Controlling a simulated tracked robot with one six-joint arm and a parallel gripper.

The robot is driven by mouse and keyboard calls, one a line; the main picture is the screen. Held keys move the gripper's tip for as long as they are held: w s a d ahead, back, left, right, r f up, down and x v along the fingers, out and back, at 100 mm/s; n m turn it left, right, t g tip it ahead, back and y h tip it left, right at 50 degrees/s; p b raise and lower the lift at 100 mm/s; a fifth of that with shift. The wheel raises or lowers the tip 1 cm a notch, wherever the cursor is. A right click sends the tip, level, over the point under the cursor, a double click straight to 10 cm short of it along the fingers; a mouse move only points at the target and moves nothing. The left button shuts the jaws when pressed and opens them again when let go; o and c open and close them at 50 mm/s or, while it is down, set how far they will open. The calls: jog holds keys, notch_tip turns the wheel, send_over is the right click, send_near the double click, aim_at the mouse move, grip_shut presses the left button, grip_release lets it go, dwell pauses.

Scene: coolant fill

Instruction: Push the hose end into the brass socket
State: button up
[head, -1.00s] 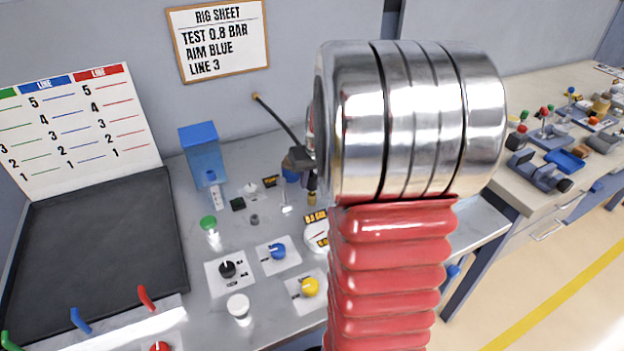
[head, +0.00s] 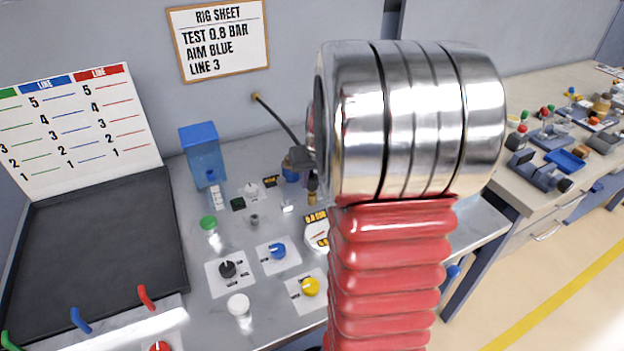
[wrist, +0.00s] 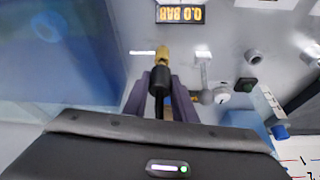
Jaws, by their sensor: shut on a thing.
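The black hose end (wrist: 160,80) is upright between the two purple-grey fingers of my gripper (wrist: 159,92) in the wrist view. The jaws are shut on it. A brass piece (wrist: 162,56) sits in line with its far end. I cannot tell whether this is the socket or the hose's own tip, nor whether anything is seated. In the head view my gripper (head: 303,160) is over the bench, partly hidden by my arm. The brass piece (head: 312,196) shows below it.
A 0.0 BAR display (wrist: 180,14) lies beyond the brass piece. A blue tank (head: 205,160) stands left of my gripper. Knobs, including a blue one (head: 278,251) and a yellow one (head: 310,287), are on the near bench. My arm hides the bench's right part.

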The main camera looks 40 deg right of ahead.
jog(key=shift+f, duration=1.05)
jog(key=o, duration=0.9)
jog(key=v, duration=1.3)
jog(key=shift+a+r, duration=0.1)
jog(key=shift+r, duration=0.25)
jog(key=shift+s, duration=0.1)
dwell(0.4)
